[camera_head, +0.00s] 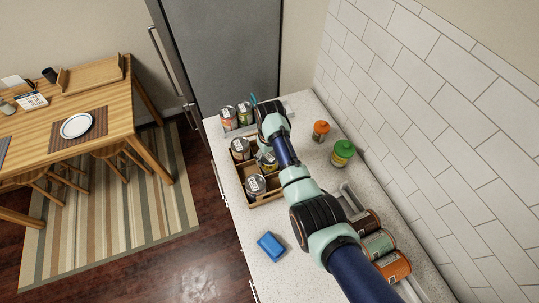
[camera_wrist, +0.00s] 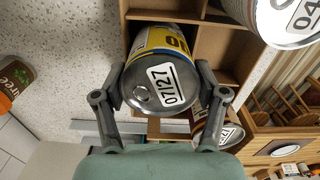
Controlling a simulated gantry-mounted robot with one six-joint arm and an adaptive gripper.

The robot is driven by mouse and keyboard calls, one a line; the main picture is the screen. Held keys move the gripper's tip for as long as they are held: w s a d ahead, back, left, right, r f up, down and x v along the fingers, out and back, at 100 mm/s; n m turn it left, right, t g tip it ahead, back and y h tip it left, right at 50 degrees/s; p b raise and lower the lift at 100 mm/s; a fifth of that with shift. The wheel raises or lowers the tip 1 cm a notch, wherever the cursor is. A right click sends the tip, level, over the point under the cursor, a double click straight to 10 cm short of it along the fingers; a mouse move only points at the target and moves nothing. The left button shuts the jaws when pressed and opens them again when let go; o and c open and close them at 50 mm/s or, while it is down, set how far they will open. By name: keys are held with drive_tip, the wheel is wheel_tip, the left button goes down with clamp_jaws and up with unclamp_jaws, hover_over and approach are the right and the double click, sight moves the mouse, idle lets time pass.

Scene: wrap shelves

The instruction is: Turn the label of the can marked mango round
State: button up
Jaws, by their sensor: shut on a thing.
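A can with a yellow label and a silver lid marked 07/27 (camera_wrist: 168,85) is between the two fingers of my gripper (camera_wrist: 160,95), which is shut on it. A strip of yellow label with part of some dark lettering shows; I cannot read the whole word. In the head view this can (camera_head: 267,161) is at the right side of the wooden crate (camera_head: 268,199), partly hidden by my arm. My gripper is mostly hidden there. I cannot tell whether the can rests on the crate floor or is slightly raised.
Two other cans, one at the crate's front (camera_head: 255,185) and one at its left (camera_head: 240,149), stand close by. Jars with orange (camera_head: 321,128) and green (camera_head: 343,151) lids stand to the right. A blue sponge (camera_head: 271,246) lies in front. Several cans lie in a rack at right.

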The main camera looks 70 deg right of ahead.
drive_tip(key=m+p, duration=0.1)
drive_tip(key=m, duration=0.3)
drive_tip(key=shift+m, duration=0.3)
drive_tip(key=o, duration=1.5)
wheel_tip(320, 180, up, 12)
drive_tip(key=shift+r, duration=0.1)
